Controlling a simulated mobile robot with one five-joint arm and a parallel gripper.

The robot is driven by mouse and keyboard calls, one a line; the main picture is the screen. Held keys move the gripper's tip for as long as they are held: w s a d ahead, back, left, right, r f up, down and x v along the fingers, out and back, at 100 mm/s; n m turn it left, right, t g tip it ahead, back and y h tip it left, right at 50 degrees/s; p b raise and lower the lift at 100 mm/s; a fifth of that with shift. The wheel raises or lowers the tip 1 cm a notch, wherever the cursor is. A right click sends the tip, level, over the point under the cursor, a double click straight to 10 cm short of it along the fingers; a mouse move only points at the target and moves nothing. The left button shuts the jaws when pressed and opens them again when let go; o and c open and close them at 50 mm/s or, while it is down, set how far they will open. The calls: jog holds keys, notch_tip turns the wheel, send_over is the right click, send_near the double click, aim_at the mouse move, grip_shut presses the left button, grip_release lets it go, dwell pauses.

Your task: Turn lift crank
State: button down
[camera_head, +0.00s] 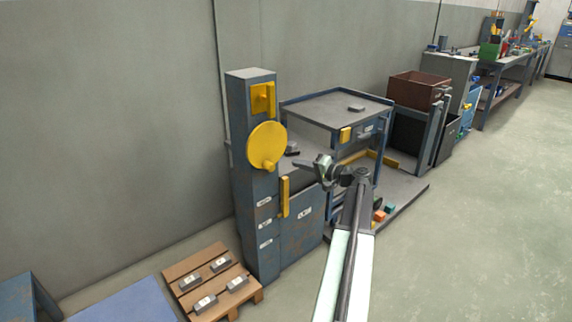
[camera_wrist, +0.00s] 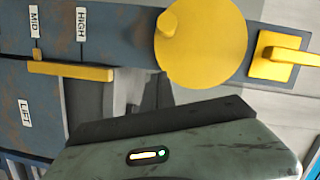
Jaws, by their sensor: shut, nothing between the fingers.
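The lift crank (camera_head: 266,144) is a round yellow disc with a knob near its lower edge, on the front of a tall blue-grey column (camera_head: 238,120). In the wrist view the crank (camera_wrist: 205,42) is at the top right of centre, with its knob (camera_wrist: 168,24) on the left side. My gripper (camera_head: 318,165) is shut and empty, to the right of the crank and apart from it. The gripper body fills the bottom of the wrist view.
A yellow lever (camera_head: 263,97) is above the crank and a yellow bar handle (camera_head: 285,197) below. A pallet (camera_head: 209,275) with several metal blocks stands at the column's foot. A workbench (camera_head: 322,108) and brown bin (camera_head: 419,88) stand behind my gripper. Floor is clear at right.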

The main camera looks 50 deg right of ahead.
jog(key=s, duration=0.6)
jog(key=w+a+f+n+g+y, duration=0.25)
jog(key=w+a+f, duration=0.2)
jog(key=a, duration=0.65)
jog(key=w+a+f+n+g+y, duration=0.15)
jog(key=w+a+f+g, duration=0.3)
jog(key=a, duration=0.55)
jog(key=w+a+f+n+g+y, duration=0.15)
jog(key=w+a+f, duration=0.3)
jog(key=a, duration=0.65)
jog(key=s+a+f+n+g+h, duration=0.2)
jog(key=a, duration=0.7)
jog(key=s+a+f+n+g+h, duration=0.2)
jog(key=a+f+n+g+h, duration=0.1)
jog(key=a, duration=0.6)
jog(key=s+a+f+n+g+h, duration=0.2)
jog(key=a+f+g, duration=0.1)
jog(key=a, duration=0.6)
jog(key=shift+f, duration=0.15)
